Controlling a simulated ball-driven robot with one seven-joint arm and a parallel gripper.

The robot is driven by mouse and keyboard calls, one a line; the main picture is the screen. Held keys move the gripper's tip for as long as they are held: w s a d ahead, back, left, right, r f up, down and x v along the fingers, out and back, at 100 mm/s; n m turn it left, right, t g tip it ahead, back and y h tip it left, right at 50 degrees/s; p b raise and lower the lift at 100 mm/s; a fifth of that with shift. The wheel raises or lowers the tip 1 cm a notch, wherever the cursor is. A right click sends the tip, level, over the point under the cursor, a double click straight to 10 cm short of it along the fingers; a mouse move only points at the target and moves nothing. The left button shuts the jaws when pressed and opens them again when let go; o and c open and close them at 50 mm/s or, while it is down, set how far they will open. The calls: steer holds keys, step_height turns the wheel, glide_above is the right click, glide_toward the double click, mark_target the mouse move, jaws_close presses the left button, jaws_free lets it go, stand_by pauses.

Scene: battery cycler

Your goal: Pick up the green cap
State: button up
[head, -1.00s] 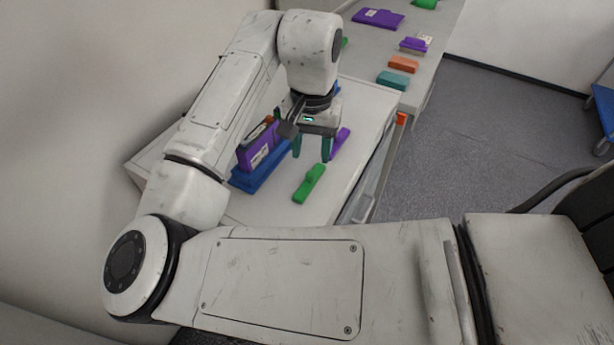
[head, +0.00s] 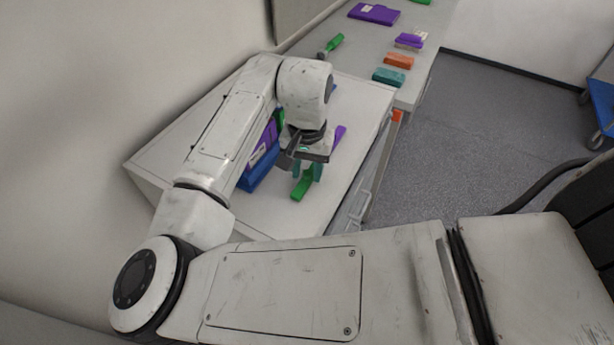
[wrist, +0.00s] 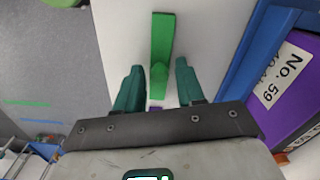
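The green cap (head: 300,189) is a narrow bar with a raised block, lying on the white cabinet top (head: 290,218). In the wrist view the green cap (wrist: 161,50) stands out lengthwise, its near end between the fingers. My gripper (head: 307,175) is right above and at the cap in the head view, and its fingers partly hide it. In the wrist view my gripper (wrist: 159,67) is open, one teal finger on each side of the cap with visible gaps. I cannot tell exactly how high the fingertips are above the surface.
A purple battery (wrist: 300,95) labelled No. 59 sits in a blue holder (wrist: 255,45) close to the right finger in the wrist view. A purple cap (head: 338,137) lies behind my gripper. Orange (head: 399,61) and teal (head: 388,77) blocks lie on the farther bench.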

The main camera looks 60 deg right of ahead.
jaws_close()
stand_by(0.3)
